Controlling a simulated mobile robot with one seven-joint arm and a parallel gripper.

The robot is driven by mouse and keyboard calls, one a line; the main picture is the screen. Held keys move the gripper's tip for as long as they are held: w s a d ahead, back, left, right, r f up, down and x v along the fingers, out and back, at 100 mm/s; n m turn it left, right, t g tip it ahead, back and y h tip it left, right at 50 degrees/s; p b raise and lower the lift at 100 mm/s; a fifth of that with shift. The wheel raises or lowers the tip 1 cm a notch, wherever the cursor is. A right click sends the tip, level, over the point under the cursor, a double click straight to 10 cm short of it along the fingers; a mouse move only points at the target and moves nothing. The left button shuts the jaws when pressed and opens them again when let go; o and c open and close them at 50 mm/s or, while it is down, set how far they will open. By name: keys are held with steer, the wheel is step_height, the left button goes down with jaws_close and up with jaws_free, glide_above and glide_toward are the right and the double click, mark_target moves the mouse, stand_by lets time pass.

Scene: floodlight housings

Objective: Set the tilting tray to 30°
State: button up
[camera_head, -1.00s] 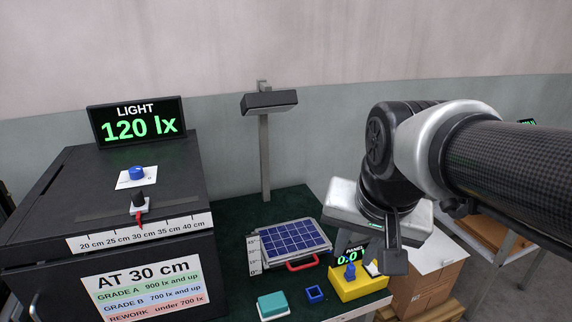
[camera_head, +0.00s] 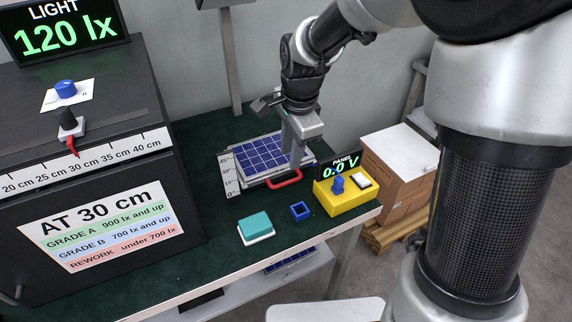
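The tilting tray (camera_head: 244,186) stands on the green bench top and carries a blue solar panel (camera_head: 262,155). It has a red handle (camera_head: 285,179) at its front edge and an angle scale (camera_head: 230,177) at its left side, marked from 0° to 45°. The tray looks low, but I cannot read its exact angle. My gripper (camera_head: 298,150) points down over the right part of the panel, behind the red handle. Its fingers hide part of the panel. I cannot tell whether they are apart or touch the tray.
A yellow box (camera_head: 345,195) with a blue knob stands right of the tray by a panel display reading 0.0 V (camera_head: 341,167). A teal block (camera_head: 256,227) and small blue frame (camera_head: 299,211) lie in front. A black light box (camera_head: 80,130) fills the left; a lamp post (camera_head: 228,60) stands behind.

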mark_target(287, 181)
steer(key=f, duration=0.3)
steer(key=w+f+b, duration=0.1)
steer(key=f, duration=0.2)
steer(key=f+b, duration=0.1)
steer(key=f, duration=0.3)
steer(key=shift+w+a+f, duration=0.1)
steer(key=shift+w+a, duration=0.25)
steer(key=shift+w, duration=0.05)
jaws_close()
